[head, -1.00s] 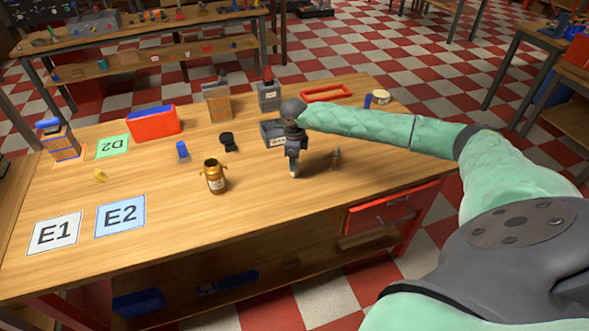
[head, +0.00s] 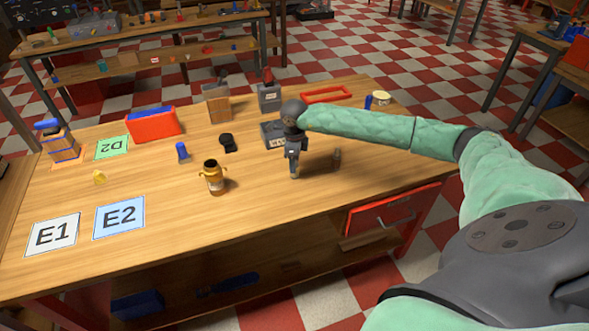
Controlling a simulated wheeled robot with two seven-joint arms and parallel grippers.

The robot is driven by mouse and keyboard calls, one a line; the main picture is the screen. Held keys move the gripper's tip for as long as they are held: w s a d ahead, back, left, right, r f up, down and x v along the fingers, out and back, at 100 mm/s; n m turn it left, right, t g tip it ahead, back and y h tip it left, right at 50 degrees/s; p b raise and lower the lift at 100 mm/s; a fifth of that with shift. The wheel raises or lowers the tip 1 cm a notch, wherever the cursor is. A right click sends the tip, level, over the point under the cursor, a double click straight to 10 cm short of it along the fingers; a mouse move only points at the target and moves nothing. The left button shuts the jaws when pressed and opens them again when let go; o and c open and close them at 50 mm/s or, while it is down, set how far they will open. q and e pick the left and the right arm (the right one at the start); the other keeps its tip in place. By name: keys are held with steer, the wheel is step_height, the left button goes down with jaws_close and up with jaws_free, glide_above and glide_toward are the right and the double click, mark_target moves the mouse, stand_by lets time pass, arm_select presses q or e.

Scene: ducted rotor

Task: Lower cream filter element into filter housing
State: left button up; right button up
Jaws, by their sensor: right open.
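My right gripper (head: 294,166) points down over the middle of the workbench, its arm coming in from the right. It is open. A small pale cream piece (head: 294,174) shows at its fingertips, close to the table top. It is too small to tell whether this is the filter element or whether it touches the fingers. A gold and brown pot (head: 214,180) with a dark open mouth and side lugs stands upright to the left of the gripper, apart from it. It may be the filter housing. My left gripper is out of view.
A black part (head: 228,143) and a blue part (head: 182,151) stand behind the pot. The front of the workbench (head: 230,225) is clear.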

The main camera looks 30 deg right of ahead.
stand_by(0.4)
steer(key=shift+b, duration=0.35)
steer(key=c, duration=0.8)
steer(key=shift+o, duration=0.2)
steer(key=shift+r, duration=0.15)
steer(key=shift+r+p, duration=0.9)
steer(key=shift+r, duration=2)
